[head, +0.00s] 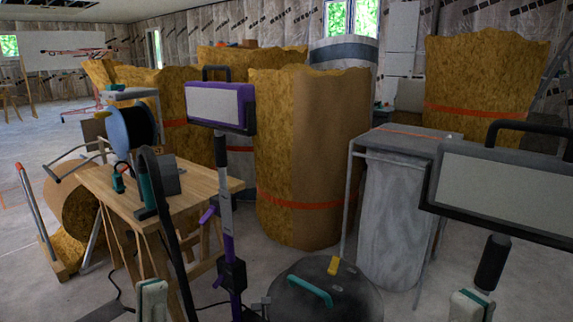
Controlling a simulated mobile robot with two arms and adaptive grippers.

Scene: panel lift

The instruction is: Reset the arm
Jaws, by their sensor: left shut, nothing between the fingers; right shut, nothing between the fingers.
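My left gripper (153,299) shows at the bottom edge, left of centre, as a pale upright shape with green pads. It is shut and empty, in front of the wooden workbench. My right gripper (470,305) shows at the bottom edge on the right, just below a black lamp pole. It is also shut and empty, and only its top end is visible. The rest of both arms is out of the picture. A large white panel (62,48) stands far off at the back left, with a red frame (90,92) by it.
A wooden workbench (205,182) holds tools. A purple work lamp (219,103) and a black work lamp (505,195) stand close by. A dark drum (345,295) with a teal handle is between my grippers. Tall insulation rolls (330,150) block the middle. Open floor (40,135) lies left.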

